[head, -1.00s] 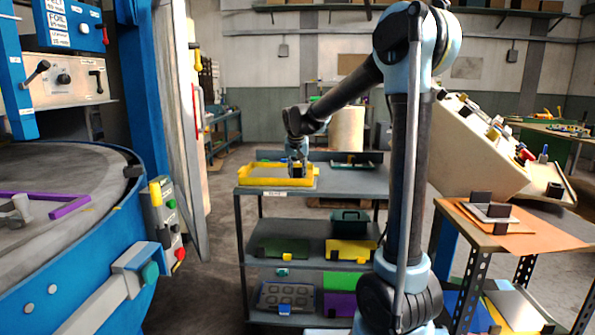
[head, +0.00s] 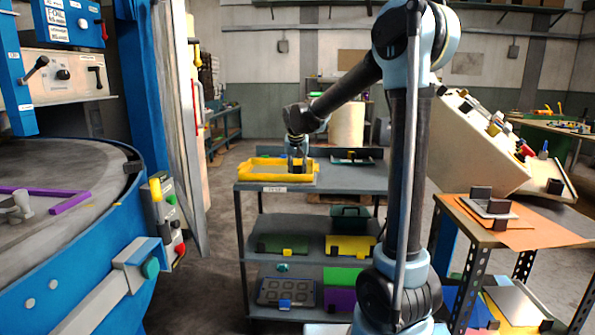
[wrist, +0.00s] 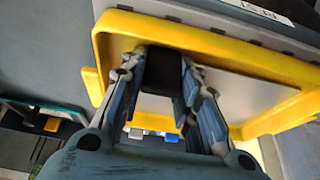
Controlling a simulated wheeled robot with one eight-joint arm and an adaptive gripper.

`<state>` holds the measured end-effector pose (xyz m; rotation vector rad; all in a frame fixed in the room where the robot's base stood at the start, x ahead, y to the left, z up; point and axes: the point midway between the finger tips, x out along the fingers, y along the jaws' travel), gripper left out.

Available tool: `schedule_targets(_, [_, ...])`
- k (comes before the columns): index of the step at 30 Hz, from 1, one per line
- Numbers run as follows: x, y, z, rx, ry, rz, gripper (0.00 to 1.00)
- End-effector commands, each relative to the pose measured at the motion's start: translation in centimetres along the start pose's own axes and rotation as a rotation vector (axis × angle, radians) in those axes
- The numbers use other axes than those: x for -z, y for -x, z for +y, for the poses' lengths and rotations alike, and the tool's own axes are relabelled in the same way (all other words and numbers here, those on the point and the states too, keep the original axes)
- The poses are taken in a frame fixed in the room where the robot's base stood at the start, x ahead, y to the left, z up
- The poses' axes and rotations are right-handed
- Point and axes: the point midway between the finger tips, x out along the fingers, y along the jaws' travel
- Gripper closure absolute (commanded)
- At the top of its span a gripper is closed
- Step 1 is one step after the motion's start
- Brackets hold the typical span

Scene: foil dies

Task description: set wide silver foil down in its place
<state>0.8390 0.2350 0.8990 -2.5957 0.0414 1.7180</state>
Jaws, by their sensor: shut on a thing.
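The wide silver foil (wrist: 232,98) shows in the wrist view as a flat, pale grey sheet inside the yellow frame (wrist: 190,37), on both sides of my gripper's fingers. My gripper (wrist: 165,100) is shut on the foil's black upright handle (wrist: 164,72). In the head view my gripper (head: 297,168) points down over the right part of the yellow frame (head: 262,178) on the cart's top. The foil is too small to make out there. I cannot tell whether it touches the bottom of the frame.
The grey cart top (head: 350,180) has free room right of the frame. A dark tray (head: 352,158) stands at its back. Lower shelves hold green, yellow and purple pieces. A blue round machine (head: 110,250) stands left, and a bench (head: 530,230) with a plate and dark blocks right.

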Motion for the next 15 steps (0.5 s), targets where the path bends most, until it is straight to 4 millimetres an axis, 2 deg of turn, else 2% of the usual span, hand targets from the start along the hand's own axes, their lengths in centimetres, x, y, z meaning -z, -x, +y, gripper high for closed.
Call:
schedule_targets(3, [-0.06, -0.18, -0.01, 0.000, 0.000, 0.000, 1.00])
schedule_targets(4, [-0.05, -0.15, -0.01, 0.000, 0.000, 0.000, 0.64])
schedule_targets(6, [-0.05, -0.14, -0.01, 0.000, 0.000, 0.000, 0.48])
schedule_targets(15, [-0.05, -0.15, 0.00, 0.000, 0.000, 0.000, 0.47])
